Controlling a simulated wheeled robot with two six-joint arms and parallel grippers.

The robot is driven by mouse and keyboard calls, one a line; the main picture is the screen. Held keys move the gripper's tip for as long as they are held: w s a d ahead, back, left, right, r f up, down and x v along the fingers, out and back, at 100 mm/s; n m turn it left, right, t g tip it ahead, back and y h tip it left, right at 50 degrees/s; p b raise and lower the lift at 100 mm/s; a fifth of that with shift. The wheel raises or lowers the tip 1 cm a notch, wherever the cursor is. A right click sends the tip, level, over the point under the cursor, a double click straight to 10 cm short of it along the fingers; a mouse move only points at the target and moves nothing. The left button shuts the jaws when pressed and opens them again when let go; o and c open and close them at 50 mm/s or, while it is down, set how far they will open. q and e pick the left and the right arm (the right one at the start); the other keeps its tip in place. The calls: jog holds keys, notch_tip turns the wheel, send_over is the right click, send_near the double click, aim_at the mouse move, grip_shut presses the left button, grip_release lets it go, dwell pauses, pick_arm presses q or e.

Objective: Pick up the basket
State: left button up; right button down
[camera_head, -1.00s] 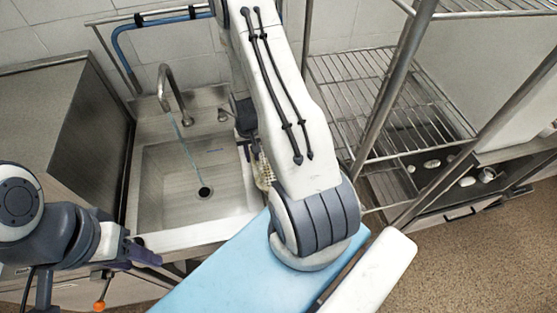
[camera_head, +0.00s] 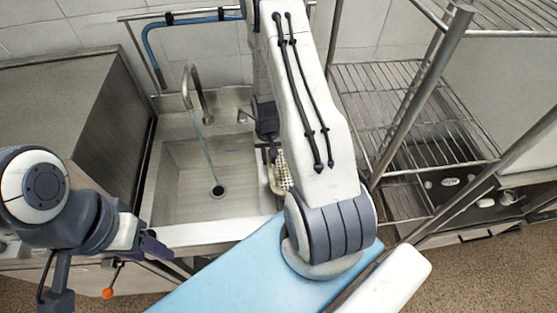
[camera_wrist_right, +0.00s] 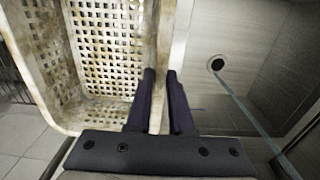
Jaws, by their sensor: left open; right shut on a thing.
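The worn cream perforated basket (camera_wrist_right: 100,45) fills the left of the right wrist view. My right gripper (camera_wrist_right: 160,76) has its two dark fingers on either side of the basket's rim and is shut on it. In the head view only a small strip of the basket (camera_head: 281,172) shows beside my right arm, at the sink's right edge; the arm hides the rest. My left gripper (camera_head: 160,249) is open and empty at the lower left, in front of the sink, apart from the basket.
A steel sink (camera_head: 185,165) with a tap (camera_head: 194,88) is left of the basket; its drain (camera_wrist_right: 216,64) shows in the wrist view. A wire shelf rack (camera_head: 400,105) stands close on the right. A steel cabinet (camera_head: 70,110) stands at the left.

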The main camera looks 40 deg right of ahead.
notch_tip(320, 180, up, 3)
jog(key=p, duration=0.2)
jog(key=shift+r+p, duration=0.2)
jog(key=shift+p, duration=0.1)
jog(key=shift+s+a+r, duration=0.1)
jog(key=shift+s+a, duration=0.1)
jog(key=shift+s, duration=0.1)
jog(key=s+a, duration=0.1)
jog(key=s, duration=0.2)
jog(key=s+a, duration=0.2)
jog(key=s, duration=0.1)
jog(key=s+a+b, duration=0.1)
jog(key=s+a, duration=0.1)
jog(key=s, duration=0.1)
jog(key=shift+a, duration=0.25)
jog(key=s+a+p, duration=0.3)
jog(key=s+p, duration=0.2)
jog(key=p, duration=0.3)
jog(key=shift+s+a, duration=0.3)
jog(key=shift+s, duration=0.05)
jog(key=c, duration=1.4)
grip_release()
grip_shut()
